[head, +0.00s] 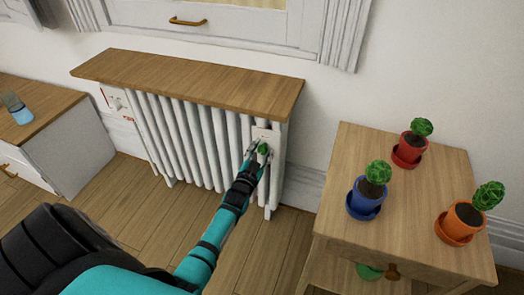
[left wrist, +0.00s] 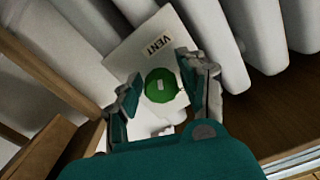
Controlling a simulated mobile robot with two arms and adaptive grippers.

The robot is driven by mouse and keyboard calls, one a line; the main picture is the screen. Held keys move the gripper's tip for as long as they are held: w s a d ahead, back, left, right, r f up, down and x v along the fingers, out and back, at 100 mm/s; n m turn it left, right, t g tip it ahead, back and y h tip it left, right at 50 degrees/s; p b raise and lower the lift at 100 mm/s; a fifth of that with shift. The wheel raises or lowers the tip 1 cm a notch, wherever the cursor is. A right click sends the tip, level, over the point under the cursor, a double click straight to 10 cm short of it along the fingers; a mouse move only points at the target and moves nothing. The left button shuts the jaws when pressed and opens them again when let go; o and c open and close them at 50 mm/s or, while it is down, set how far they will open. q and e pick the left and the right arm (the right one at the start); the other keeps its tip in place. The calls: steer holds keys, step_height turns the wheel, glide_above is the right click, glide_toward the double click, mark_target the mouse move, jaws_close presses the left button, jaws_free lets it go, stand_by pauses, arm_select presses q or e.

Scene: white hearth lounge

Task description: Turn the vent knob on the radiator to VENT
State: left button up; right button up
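The white ribbed radiator (head: 190,140) stands against the wall under a wooden shelf. Its round green vent knob (head: 263,148) is on a white plate at the right end. In the left wrist view the knob (left wrist: 161,85) has a small pale mark near its middle. The VENT label (left wrist: 158,45) is on the plate above it; another pale label below the knob is partly hidden and unreadable. My left gripper (left wrist: 164,88) is open, with one finger on each side of the knob; I cannot tell whether either touches it. My right gripper is not in view.
A wooden side table (head: 345,200) at the right holds red, blue and orange plant pots. A low cabinet (head: 70,150) with a glass (head: 16,108) stands at the left. The wooden shelf (head: 190,80) overhangs the radiator.

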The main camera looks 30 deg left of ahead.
arm_select(q)
steer(key=shift+o, duration=0.9)
steer(key=shift+r, duration=0.1)
steer(key=v, duration=1.2)
